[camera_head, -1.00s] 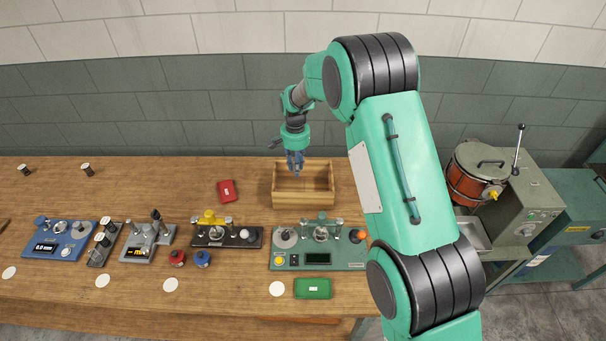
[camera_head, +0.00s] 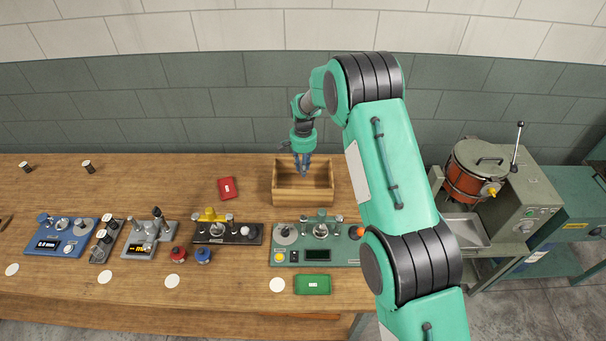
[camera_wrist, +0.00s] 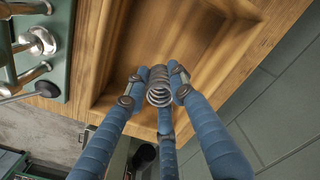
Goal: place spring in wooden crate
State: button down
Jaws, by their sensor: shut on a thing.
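The wooden crate (camera_head: 303,197) stands open on the workbench near the back, behind the green coiler machine. My gripper (camera_head: 302,167) reaches down over the crate, its blue fingers at the opening near the crate's back. In the wrist view, my gripper (camera_wrist: 160,90) has its blue fingers closed around a small metal coil spring (camera_wrist: 159,94). The crate's wooden floor and walls (camera_wrist: 96,60) show behind and around the spring. I cannot tell how far the spring is above the crate floor. The spring is too small to make out in the head view.
A green coiler machine (camera_head: 318,242) stands just in front of the crate, with a green tray (camera_head: 313,285) before it. A red tray (camera_head: 228,188) lies left of the crate. Several small machines line the bench at left. An orange-drum machine (camera_head: 474,178) stands at right.

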jog(key=shift+f, duration=2.9)
jog(key=shift+f, duration=0.15)
jog(key=shift+f+p, duration=0.4)
jog(key=shift+f, duration=1.55)
jog(key=shift+f, duration=0.2)
jog(key=c, duration=1.5)
grip_release()
jog(key=shift+r, duration=0.1)
jog(key=shift+r+b, duration=0.5)
jog(key=shift+r, duration=5.6)
jog(key=shift+r, duration=0.1)
